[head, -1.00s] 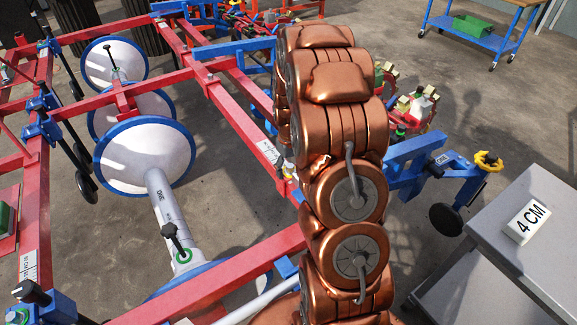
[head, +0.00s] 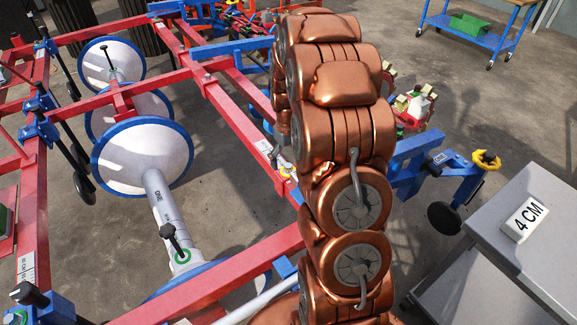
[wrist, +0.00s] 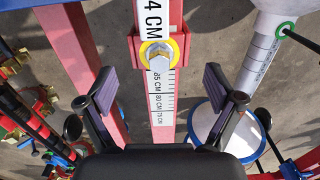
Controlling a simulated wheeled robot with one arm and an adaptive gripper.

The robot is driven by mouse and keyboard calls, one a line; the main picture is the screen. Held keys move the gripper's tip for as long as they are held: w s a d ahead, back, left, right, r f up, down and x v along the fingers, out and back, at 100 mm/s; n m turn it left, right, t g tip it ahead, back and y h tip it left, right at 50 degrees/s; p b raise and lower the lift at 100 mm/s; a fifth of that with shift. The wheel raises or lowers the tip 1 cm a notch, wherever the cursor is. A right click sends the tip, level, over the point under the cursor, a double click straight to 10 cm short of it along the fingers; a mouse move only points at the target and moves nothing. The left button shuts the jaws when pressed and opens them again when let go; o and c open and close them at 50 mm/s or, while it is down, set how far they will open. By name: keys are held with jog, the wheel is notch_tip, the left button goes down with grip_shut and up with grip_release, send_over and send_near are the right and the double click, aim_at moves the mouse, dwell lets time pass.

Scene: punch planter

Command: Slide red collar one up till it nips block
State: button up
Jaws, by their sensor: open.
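In the wrist view, a red collar (wrist: 183,50) sits around a beam with a white centimetre scale (wrist: 161,100). A yellow ring and a metal bolt head show on its face. Just above it in the picture is a white piece marked 4 CM (wrist: 153,16), cut off by the frame's top; I cannot tell whether it touches the collar. My gripper (wrist: 159,88) is open and empty, its two dark pads apart on either side of the scale, below the collar in the picture.
A white block marked 4 CM (head: 524,219) lies on the grey table (head: 545,260) at right. White discs with blue rims (head: 145,158) and a grey tube marked ONE (head: 158,198) stand left of my arm. Red beams (head: 235,115) and blue brackets surround it.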

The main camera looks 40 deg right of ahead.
notch_tip(320, 180, up, 7)
jog(key=shift+r, duration=0.2)
jog(key=shift+a, duration=0.1)
dwell(0.5)
jog(key=s+a+r+g, duration=0.1)
jog(key=s+a+r, duration=0.2)
jog(key=s+a, duration=0.4)
jog(key=s+a+r, duration=0.2)
jog(key=s+a, duration=0.4)
jog(key=a, duration=0.3)
jog(key=s+a+n+g, duration=0.1)
jog(key=s+a, duration=0.3)
jog(key=s, duration=0.5)
jog(key=s+a+g, duration=0.1)
jog(key=s+a, duration=0.2)
jog(key=s, duration=0.5)
notch_tip(320, 180, up, 19)
jog(key=t+p, duration=0.1)
jog(key=p, duration=1.6)
jog(key=shift+a, duration=0.15)
jog(key=shift+w, duration=0.1)
